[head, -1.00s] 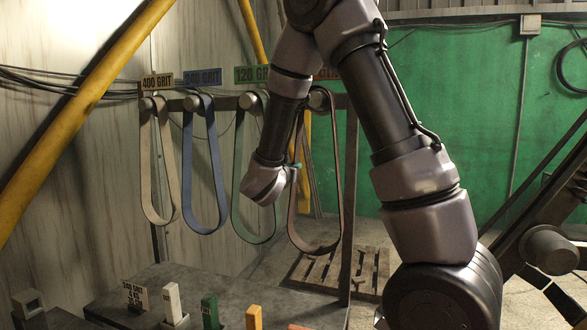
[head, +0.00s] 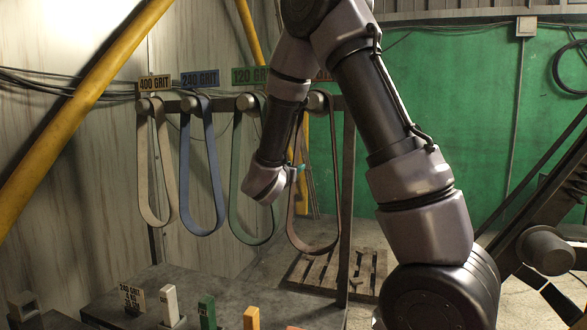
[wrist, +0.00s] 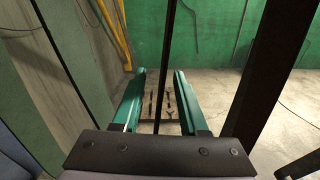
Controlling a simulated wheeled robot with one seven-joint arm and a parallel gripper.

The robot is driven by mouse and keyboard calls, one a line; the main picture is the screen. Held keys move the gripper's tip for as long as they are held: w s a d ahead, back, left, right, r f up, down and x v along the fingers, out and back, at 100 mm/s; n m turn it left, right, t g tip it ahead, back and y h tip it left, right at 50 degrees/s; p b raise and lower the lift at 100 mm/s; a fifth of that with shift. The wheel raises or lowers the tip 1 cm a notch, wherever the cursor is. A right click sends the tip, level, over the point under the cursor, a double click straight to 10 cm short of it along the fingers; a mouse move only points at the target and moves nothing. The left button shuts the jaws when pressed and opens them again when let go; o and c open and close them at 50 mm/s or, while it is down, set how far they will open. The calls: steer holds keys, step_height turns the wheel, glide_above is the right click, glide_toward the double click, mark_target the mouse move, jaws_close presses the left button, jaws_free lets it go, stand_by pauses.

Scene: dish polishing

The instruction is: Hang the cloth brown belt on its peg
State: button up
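The brown belt (head: 316,250) hangs as a long loop at the right end of the rack, over the rightmost peg (head: 316,101). My gripper (head: 299,178) is at the loop's left strand, about halfway down, pointing right. In the wrist view my gripper (wrist: 165,108) has its two teal fingers spread wide apart. A thin dark vertical strip (wrist: 168,60), seemingly the belt's strand seen edge-on, runs down between them without visible contact. My forearm hides part of the sign above the peg.
A green belt (head: 237,190), a blue belt (head: 187,180) and a beige belt (head: 144,180) hang to the left. The rack post (head: 347,200) stands close right. A pallet (head: 335,270) lies below. A bench with coloured blocks (head: 208,312) is in front.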

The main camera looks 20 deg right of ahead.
steer(key=v, duration=1)
steer(key=shift+s+a, duration=0.25)
steer(key=shift+s, duration=0.1)
steer(key=s+d+m+g+y, duration=0.1)
steer(key=s+d+m+g, duration=1.1)
steer(key=s+d+m, duration=0.4)
steer(key=s+a+m+y, duration=0.4)
steer(key=s+m+y, duration=0.15)
steer(key=m, duration=0.35)
steer(key=a+r+m+t+y, duration=0.4)
steer(key=a+r+m+y, duration=0.1)
steer(key=r+m, duration=0.1)
steer(key=shift+s+a+r+m, duration=0.3)
steer(key=shift+s+r+m, duration=0.05)
steer(key=shift+m, duration=0.25)
steer(key=shift+y, duration=0.25)
